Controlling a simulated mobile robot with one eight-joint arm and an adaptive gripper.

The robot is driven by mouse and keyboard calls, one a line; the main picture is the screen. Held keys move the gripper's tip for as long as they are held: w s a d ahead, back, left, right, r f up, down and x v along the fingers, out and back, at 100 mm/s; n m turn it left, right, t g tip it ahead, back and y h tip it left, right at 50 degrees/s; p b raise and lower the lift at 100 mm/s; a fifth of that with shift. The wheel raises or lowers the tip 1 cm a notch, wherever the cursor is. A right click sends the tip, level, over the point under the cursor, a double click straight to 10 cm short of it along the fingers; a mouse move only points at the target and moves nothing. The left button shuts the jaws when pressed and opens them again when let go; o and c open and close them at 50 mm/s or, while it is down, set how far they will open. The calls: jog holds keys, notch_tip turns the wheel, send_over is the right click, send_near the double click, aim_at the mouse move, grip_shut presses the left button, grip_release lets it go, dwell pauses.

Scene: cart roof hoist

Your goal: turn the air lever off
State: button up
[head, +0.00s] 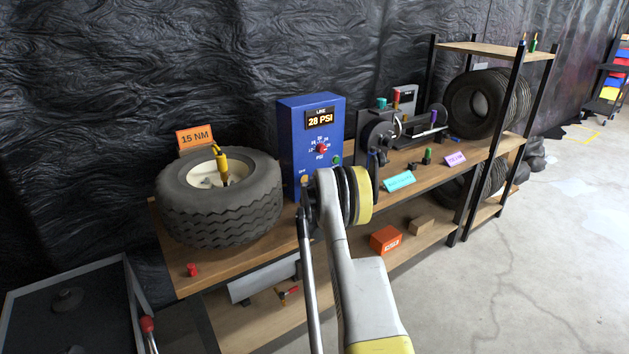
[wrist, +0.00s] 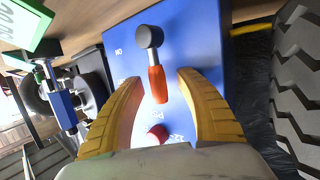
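The blue air box (head: 297,130) stands on the bench, its display reading 28 PSI. In the wrist view its blue face (wrist: 195,45) appears upside down. The air lever (wrist: 157,82) has a dark grey round pivot and an orange handle pointing down in that view, toward the red knob (wrist: 157,133). An ON mark (wrist: 118,52) shows left of the pivot. My gripper (wrist: 160,82) is open, its yellow fingers on either side of the orange handle, with gaps visible. In the head view my arm hides the lever and the fingertips.
A tire (head: 220,205) lies left of the box, with a yellow tool on its hub. A black machine (head: 378,135) stands to the right. An orange box (head: 385,239) sits on the lower shelf. Open floor (head: 560,260) lies at right.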

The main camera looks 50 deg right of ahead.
jog(key=v, duration=1.2)
dwell(0.3)
